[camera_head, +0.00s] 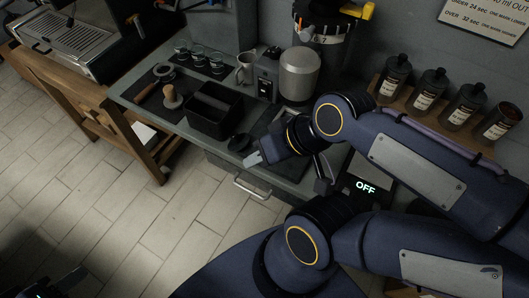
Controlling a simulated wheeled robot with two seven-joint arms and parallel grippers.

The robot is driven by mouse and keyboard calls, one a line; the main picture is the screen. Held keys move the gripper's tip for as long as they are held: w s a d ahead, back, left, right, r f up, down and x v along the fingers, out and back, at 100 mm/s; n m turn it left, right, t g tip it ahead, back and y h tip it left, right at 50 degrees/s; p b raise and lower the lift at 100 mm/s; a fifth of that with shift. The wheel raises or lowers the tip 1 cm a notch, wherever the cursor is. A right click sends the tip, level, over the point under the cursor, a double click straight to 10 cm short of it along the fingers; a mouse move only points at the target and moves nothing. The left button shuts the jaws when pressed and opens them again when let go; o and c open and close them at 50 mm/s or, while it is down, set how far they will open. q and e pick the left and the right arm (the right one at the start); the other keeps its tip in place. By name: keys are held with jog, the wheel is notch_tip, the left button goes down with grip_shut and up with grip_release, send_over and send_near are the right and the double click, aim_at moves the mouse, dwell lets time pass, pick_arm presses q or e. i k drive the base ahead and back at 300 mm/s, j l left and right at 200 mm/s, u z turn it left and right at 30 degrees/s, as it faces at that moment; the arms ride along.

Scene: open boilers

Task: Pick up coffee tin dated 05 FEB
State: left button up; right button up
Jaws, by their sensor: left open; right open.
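Several dark coffee tins with pale labels stand in a row on a wooden shelf at the right: the leftmost tin (393,79), a second tin (427,92), a third tin (463,104) and the rightmost tin (499,124). The rightmost shows a brownish top, unlike the dark lids of the others. The label dates are too small to read, so I cannot tell which is 05 FEB. My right gripper (257,158) is open and empty above the front of the counter, well left of the tins. My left gripper (66,280) is open, dark and partly cut off at the bottom left, far from the tins.
A scale reading OFF (365,187) lies under my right arm. An espresso machine (68,46) stands left. The tiled floor is clear.

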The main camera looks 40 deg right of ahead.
aim_at(506, 115)
jog(key=z, duration=3.1)
